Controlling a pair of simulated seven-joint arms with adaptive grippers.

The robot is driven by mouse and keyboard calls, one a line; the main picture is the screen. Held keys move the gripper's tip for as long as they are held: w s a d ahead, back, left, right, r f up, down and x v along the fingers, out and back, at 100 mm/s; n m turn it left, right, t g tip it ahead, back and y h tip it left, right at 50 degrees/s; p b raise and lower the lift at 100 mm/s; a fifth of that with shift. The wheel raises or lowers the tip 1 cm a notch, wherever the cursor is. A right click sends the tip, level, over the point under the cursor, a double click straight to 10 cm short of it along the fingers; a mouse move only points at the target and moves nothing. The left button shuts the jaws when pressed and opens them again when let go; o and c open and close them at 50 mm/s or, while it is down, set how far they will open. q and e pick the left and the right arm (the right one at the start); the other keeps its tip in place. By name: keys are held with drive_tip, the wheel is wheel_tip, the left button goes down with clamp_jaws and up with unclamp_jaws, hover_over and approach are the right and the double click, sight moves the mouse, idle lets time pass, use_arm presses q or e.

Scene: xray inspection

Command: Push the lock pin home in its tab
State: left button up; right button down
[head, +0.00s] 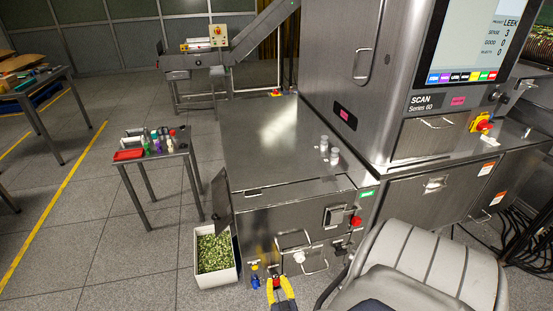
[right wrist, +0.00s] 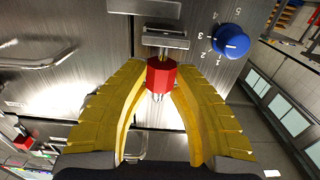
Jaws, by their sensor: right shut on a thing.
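In the right wrist view the lock pin (right wrist: 161,76) has a red six-sided head. It sits between the yellow fingertips of my right gripper (right wrist: 160,72), which is shut on it. The head is close beneath a small steel tab (right wrist: 165,40) on the steel cabinet face, with a short gap showing between them. How deep the shank sits in the tab is hard to tell. My left gripper is not in view.
A blue numbered knob (right wrist: 231,40) is just right of the tab. The steel cabinet (head: 290,235) has a handle (head: 312,262) and a red button (head: 356,221) on its front. A crate of green bits (head: 231,277) stands left.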

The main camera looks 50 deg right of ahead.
drive_tip(key=shift+f, duration=0.5)
drive_tip(key=shift+f, duration=0.3)
drive_tip(key=shift+f, duration=0.35)
drive_tip(key=c, duration=1.1)
unclamp_jaws()
drive_tip(key=shift+s+a, duration=0.1)
drive_tip(key=shift+s, duration=0.05)
drive_tip(key=v, duration=1.1)
drive_tip(key=shift+s+a, duration=0.2)
drive_tip(key=shift+s, duration=0.1)
